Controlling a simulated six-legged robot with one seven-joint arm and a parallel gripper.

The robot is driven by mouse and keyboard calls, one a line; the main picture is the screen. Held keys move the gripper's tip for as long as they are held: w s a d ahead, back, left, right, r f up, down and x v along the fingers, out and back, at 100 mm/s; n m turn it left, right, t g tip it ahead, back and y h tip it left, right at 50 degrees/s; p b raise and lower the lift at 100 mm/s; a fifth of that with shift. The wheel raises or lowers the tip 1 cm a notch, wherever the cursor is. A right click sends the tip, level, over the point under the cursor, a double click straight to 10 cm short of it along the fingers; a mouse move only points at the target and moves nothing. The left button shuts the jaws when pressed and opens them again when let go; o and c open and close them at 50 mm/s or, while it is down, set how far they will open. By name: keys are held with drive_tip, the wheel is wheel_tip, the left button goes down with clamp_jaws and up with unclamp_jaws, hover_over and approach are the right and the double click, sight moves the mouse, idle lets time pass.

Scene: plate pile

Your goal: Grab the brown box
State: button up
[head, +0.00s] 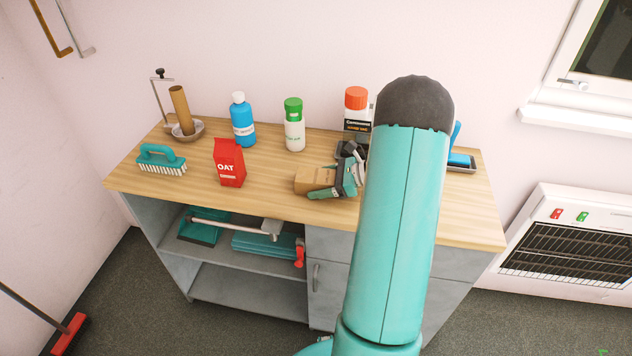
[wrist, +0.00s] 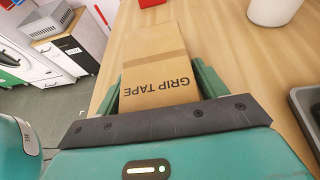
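The brown box (head: 309,179) is a cardboard carton at the middle of the wooden counter, partly covered by my gripper in the head view. In the wrist view the brown box (wrist: 156,62) lies straight ahead, with "GRIP TAPE" printed on its near part. My gripper (head: 331,191) is low over the counter, at the box's right end. In the wrist view the green fingers of my gripper (wrist: 158,88) stand on either side of the box, close to its sides. I cannot tell whether both press on it, nor whether the box is lifted.
A red oat packet (head: 229,163) stands left of the box. Behind are a green-capped bottle (head: 294,127), a blue bottle (head: 242,122) and an orange-lidded container (head: 356,103). A teal brush (head: 161,160) lies at far left. The counter (head: 265,202) is clear along its front left.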

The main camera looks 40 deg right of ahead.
drive_tip(key=c, duration=0.7)
drive_tip(key=shift+o, duration=0.2)
drive_tip(key=shift+r, duration=0.1)
